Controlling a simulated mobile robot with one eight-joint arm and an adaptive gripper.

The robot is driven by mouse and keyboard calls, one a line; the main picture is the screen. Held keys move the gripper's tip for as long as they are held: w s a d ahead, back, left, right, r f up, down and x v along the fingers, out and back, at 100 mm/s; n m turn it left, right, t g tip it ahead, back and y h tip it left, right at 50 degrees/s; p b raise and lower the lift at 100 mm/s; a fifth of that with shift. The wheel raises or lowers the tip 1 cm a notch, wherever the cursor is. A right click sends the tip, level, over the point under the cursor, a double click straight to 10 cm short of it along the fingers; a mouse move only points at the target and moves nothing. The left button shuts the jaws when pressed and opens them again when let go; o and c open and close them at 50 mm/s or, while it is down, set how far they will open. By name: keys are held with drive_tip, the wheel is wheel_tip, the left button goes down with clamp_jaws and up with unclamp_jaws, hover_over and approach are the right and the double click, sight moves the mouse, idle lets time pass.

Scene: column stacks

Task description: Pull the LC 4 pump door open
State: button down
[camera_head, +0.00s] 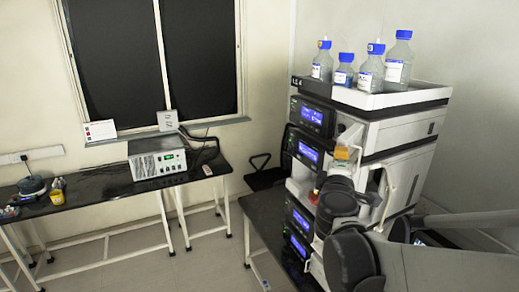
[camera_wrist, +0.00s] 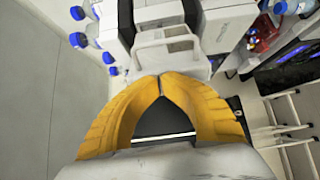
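The LC 4 stack (camera_head: 405,130) stands at the right in the head view, its label at the top left of its front. It has several dark module fronts with lit blue screens. I cannot tell for sure which front is the pump door. My gripper (camera_head: 343,153) shows as a small yellow patch in front of the stack, with my arm hiding much of the middle modules. In the wrist view, the yellow fingertips of my gripper (camera_wrist: 161,73) meet at the lower edge of a white frame-like part (camera_wrist: 150,58). I see nothing held between them; contact with the frame is unclear.
Blue-capped bottles (camera_head: 370,72) stand in the white tray (camera_head: 385,98) atop the stack. The stack is on a dark bench (camera_head: 262,215). A side bench (camera_head: 110,188) carries a white instrument (camera_head: 157,158) at the left. Floor between the benches is open.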

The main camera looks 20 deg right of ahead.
drive_tip(key=shift+s+d, duration=1.2)
drive_tip(key=shift+s, duration=0.25)
drive_tip(key=shift+a, duration=0.1)
